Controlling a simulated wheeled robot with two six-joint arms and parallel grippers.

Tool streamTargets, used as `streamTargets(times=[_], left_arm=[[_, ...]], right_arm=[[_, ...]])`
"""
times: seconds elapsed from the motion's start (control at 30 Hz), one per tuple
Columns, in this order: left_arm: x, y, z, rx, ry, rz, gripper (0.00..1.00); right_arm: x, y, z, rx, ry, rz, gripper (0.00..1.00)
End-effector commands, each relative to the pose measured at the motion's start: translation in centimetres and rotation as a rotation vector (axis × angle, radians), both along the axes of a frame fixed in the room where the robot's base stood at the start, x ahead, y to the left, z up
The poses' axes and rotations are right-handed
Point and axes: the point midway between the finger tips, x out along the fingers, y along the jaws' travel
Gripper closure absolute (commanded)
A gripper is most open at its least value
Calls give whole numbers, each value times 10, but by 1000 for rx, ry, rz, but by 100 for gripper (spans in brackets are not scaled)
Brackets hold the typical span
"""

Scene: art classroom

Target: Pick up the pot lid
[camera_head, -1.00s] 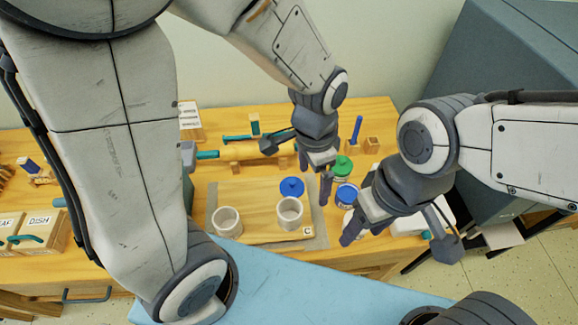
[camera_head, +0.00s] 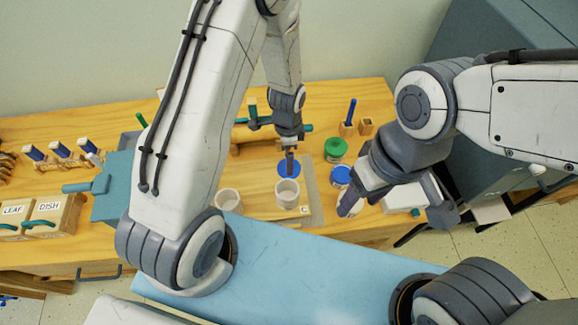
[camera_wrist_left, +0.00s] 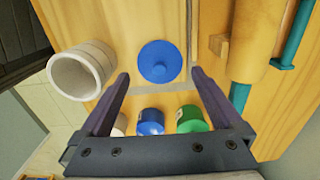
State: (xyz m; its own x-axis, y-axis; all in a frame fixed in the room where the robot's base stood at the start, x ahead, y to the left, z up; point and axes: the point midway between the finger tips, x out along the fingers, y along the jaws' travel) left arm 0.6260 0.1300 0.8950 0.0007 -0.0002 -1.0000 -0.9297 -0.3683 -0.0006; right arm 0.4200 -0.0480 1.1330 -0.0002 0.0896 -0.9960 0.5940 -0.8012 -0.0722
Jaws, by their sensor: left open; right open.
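The blue pot lid (camera_head: 284,170), a round disc with a small knob, lies on the wooden board (camera_head: 262,211) just behind a white pot (camera_head: 287,196). In the left wrist view the lid (camera_wrist_left: 160,61) shows whole, between and slightly beyond my fingertips. My left gripper (camera_head: 290,162) is open, pointing down above the lid and partly covering it in the head view; the wrist view shows its spread fingers (camera_wrist_left: 160,73) with nothing between them. My right gripper (camera_head: 396,207) is open and empty, to the right of the board near the table's right side.
A second white pot (camera_head: 228,201) stands left of the first. Right of the board are a green-lidded jar (camera_head: 336,149) and a blue-lidded jar (camera_head: 342,176). A rolling pin (camera_head: 262,135) lies behind. LEAF and DISH boxes (camera_head: 45,213) stand at the left.

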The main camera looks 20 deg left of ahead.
Motion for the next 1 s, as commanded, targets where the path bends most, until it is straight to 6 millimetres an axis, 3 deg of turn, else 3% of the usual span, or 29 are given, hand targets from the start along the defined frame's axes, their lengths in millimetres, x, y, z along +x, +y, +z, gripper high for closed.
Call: streamTargets(times=[0.33,0.63,0.67,0.8,0.83,1.0], left_arm=[[0,-3,-41,1,4,0,0],[1,-3,-46,0,0,0,0],[1,-3,-46,0,0,0,4],[1,-3,-46,0,0,0,57],[1,-3,-46,0,0,0,61],[1,-3,-46,0,0,0,62]], right_arm=[[0,0,16,0,0,-1,41],[0,0,16,0,0,-1,41],[0,0,16,0,0,-1,41],[0,0,16,0,0,-1,41],[0,0,16,0,0,-1,41],[0,0,16,0,0,-1,41]])
